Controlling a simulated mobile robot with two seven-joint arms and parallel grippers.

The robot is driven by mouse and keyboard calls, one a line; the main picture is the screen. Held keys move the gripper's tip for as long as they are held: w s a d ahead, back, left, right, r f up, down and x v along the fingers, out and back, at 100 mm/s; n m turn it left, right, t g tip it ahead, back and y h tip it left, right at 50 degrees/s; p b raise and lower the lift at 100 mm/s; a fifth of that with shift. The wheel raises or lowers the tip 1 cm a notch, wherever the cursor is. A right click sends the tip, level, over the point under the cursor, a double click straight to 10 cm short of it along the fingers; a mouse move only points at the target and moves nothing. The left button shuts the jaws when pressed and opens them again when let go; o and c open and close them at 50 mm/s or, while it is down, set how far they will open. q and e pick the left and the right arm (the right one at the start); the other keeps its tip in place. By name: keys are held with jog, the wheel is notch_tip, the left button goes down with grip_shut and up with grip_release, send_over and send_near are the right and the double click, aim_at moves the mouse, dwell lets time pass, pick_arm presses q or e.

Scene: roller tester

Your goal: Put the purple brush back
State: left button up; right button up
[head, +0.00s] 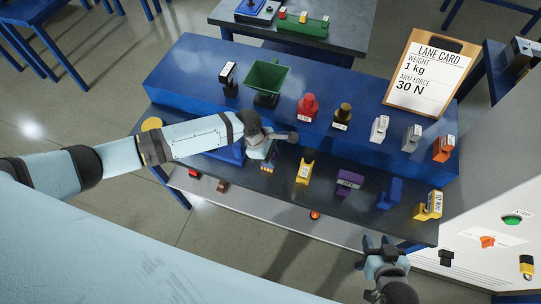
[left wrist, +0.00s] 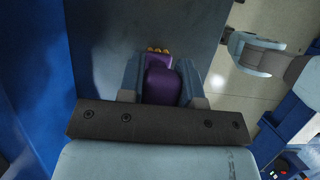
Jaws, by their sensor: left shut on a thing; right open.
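The purple brush (left wrist: 162,82) sits between the fingers of my left gripper (left wrist: 162,85), with brass-coloured bristles at its far end in the left wrist view. In the head view my left gripper (head: 262,155) is over the dark front table, and the brush is mostly hidden by it; only small orange-brown tips show below. A purple labelled block (head: 348,181) stands on the table to the right of the gripper, apart from it. My right gripper (head: 382,246) is open and empty near the table's front right edge.
A raised blue shelf (head: 190,65) behind holds a green hopper (head: 267,77), several coloured labelled pieces and a lane card (head: 430,72). A yellow labelled piece (head: 305,168) stands between the left gripper and the purple block. A blue piece (head: 389,193) stands to the right.

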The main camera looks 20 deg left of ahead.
pick_arm(q)
jog(key=o, duration=0.9)
jog(key=shift+f, duration=0.1)
jog(key=b+v, duration=0.1)
jog(key=v, duration=1.1)
jog(key=s+d+f+m+t+h, duration=0.2)
jog(key=s+d+f+m+t, duration=0.45)
jog(key=m, duration=0.45)
jog(key=s+a+m+t+y, duration=0.1)
jog(key=s+a+m, duration=0.1)
jog(key=s+m, duration=0.1)
jog(key=s+a+f+m+t+y, duration=0.1)
jog(key=s+a+m+t, duration=0.1)
jog(key=s+a+m, duration=0.1)
jog(key=s+a+f+m+t+y, duration=0.1)
jog(key=s+a+m, duration=0.2)
jog(key=s, duration=0.2)
jog(key=shift+a+m+t+y, duration=0.1)
jog(key=shift+m+t+y, duration=0.2)
jog(key=shift+t, duration=0.05)
